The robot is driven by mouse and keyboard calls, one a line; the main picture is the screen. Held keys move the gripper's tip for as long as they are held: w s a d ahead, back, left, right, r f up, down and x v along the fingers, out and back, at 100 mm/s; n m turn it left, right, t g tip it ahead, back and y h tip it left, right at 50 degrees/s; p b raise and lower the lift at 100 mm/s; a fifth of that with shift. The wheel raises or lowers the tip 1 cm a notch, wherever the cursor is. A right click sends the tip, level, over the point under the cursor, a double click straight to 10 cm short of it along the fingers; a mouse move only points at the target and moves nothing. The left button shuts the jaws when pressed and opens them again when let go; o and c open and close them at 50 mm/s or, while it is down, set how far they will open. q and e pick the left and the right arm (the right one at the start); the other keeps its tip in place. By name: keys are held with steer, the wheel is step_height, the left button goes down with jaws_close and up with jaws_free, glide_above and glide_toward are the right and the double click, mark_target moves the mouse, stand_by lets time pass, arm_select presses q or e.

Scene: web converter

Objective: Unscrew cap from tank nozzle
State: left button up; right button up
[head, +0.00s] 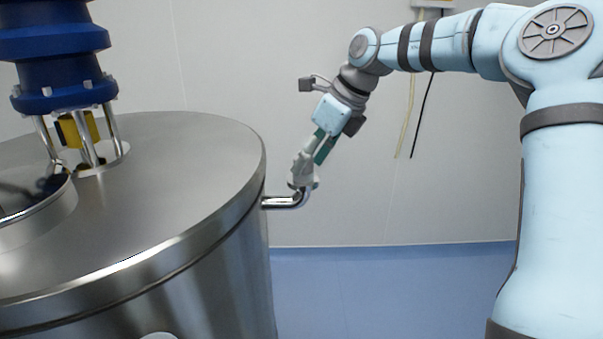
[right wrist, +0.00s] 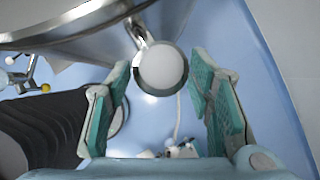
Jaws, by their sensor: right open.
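The large steel tank (head: 190,165) fills the left of the head view. Its bent shiny nozzle (head: 283,203) sticks out from the right side and turns upward. The round, pale cap (right wrist: 162,68) shows face-on in the right wrist view, at the nozzle end. In the head view, it is mostly hidden by my right gripper. My right gripper (head: 304,178) is tilted down over the nozzle end. In the right wrist view my right gripper (right wrist: 161,70) is open, its green-padded fingers on either side of the cap with a gap at each side. My left gripper is out of view.
A blue motor unit (head: 58,55) on steel posts stands on the tank top at the left. Behind are a pale wall (head: 220,60) and hanging cables (head: 412,110). Blue floor (head: 390,290) shows below, with open room right of the tank.

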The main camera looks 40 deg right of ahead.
steer(key=shift+f+m, duration=0.1)
steer(key=shift+m, duration=0.3)
steer(key=shift+a+r+m+h+p, duration=0.1)
steer(key=shift+r+m+h+p, duration=0.35)
steer(key=shift+m+p, duration=0.3)
steer(key=shift+a+f+m+h+p, duration=0.15)
steer(key=shift+m+h+p, duration=0.1)
steer(key=shift+m+p, duration=0.15)
steer(key=shift+f, duration=0.15)
steer(key=shift+c, duration=0.3)
